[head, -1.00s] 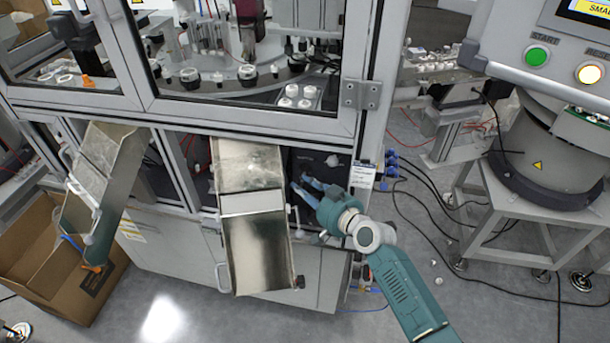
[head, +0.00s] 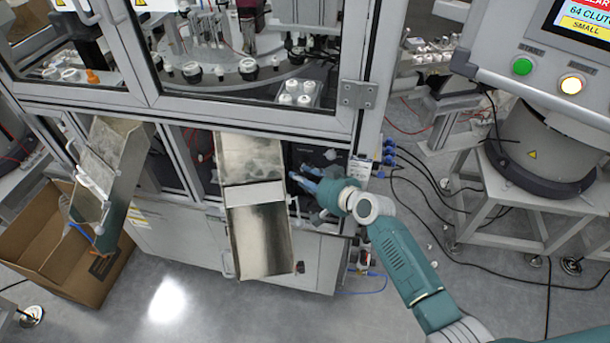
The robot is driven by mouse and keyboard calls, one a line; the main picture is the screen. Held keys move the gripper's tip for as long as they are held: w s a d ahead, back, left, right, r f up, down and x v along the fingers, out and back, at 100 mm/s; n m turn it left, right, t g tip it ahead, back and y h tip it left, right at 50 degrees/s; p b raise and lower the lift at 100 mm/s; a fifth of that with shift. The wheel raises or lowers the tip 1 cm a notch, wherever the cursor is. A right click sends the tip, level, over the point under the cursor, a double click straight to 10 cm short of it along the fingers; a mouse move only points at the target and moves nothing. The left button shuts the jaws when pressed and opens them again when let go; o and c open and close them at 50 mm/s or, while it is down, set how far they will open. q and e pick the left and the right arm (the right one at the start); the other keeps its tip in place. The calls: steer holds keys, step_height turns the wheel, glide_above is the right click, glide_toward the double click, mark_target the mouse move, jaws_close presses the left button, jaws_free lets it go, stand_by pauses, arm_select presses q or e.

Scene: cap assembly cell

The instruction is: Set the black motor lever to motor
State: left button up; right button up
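The dark control recess (head: 312,157) is in the lower front of the machine, right of the middle metal chute. A small black knob-like part (head: 331,154) shows on its panel, and it may be the motor lever. Its setting is too small to read. My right gripper (head: 298,173) reaches into the recess from the lower right, its blue fingers pointing left and a little apart. It looks open, with nothing seen between the fingers. The fingertips are below and left of the black part, and contact cannot be told. My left gripper is not in view.
The middle metal chute (head: 262,240) stands out close left of my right gripper. Another chute (head: 112,160) hangs over a cardboard box (head: 45,240) at left. Blue connectors and cables (head: 388,160) are at the right corner. A feeder stand (head: 500,195) is further right.

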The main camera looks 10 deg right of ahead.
steer(key=shift+o, duration=0.6)
steer(key=shift+a, duration=0.2)
steer(key=shift+w+d+r, duration=0.1)
steer(key=shift+d+r, duration=0.05)
steer(key=v, duration=1.2)
steer(key=shift+f, duration=0.2)
steer(key=shift+o, duration=0.2)
